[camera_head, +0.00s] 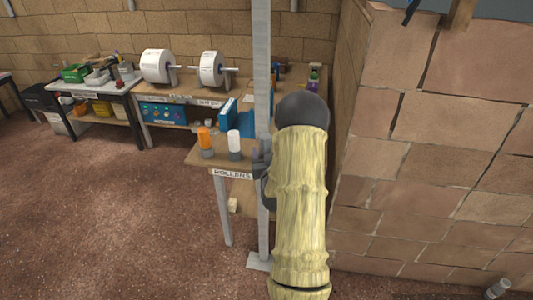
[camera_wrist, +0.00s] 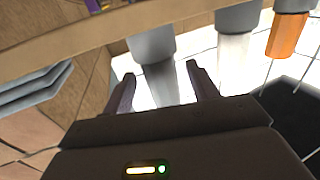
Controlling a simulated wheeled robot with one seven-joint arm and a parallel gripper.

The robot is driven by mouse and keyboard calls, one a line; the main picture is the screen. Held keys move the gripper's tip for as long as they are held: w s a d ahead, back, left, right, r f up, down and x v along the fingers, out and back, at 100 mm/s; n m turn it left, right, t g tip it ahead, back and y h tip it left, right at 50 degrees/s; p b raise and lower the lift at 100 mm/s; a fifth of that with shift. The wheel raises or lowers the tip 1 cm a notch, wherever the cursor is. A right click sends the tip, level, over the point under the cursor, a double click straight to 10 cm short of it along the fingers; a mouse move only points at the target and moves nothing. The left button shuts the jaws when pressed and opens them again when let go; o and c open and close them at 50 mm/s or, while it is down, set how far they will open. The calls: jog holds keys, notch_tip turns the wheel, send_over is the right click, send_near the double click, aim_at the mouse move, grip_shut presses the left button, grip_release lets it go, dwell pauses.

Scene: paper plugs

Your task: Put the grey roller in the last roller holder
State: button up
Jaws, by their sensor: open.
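In the wrist view my gripper (camera_wrist: 161,82) is open, with its two dark fingers apart. A grey roller (camera_wrist: 160,82) shows in the gap between them, against a bright background. Its end meets a grey roller holder (camera_wrist: 150,44) at the shelf edge, so it appears to stand in that holder. Whether either finger touches it I cannot tell. A white roller (camera_wrist: 235,52) and an orange roller (camera_wrist: 285,36) sit in the neighbouring holders.
The small table labelled ROLLENS (camera_head: 213,161) carries the holders. A grey post (camera_head: 262,75) rises beside it, close to my arm. A brick wall (camera_head: 430,140) fills the right. A bench with two large paper rolls (camera_head: 157,66) stands behind. A grey cylinder (camera_head: 498,287) lies at lower right.

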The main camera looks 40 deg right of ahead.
jog(key=v, duration=0.9)
jog(key=shift+s+a+p, duration=0.2)
jog(key=shift+s+p, duration=0.1)
jog(key=shift+p+v, duration=1.15)
jog(key=shift+p, duration=1.05)
jog(key=shift+w, duration=0.1)
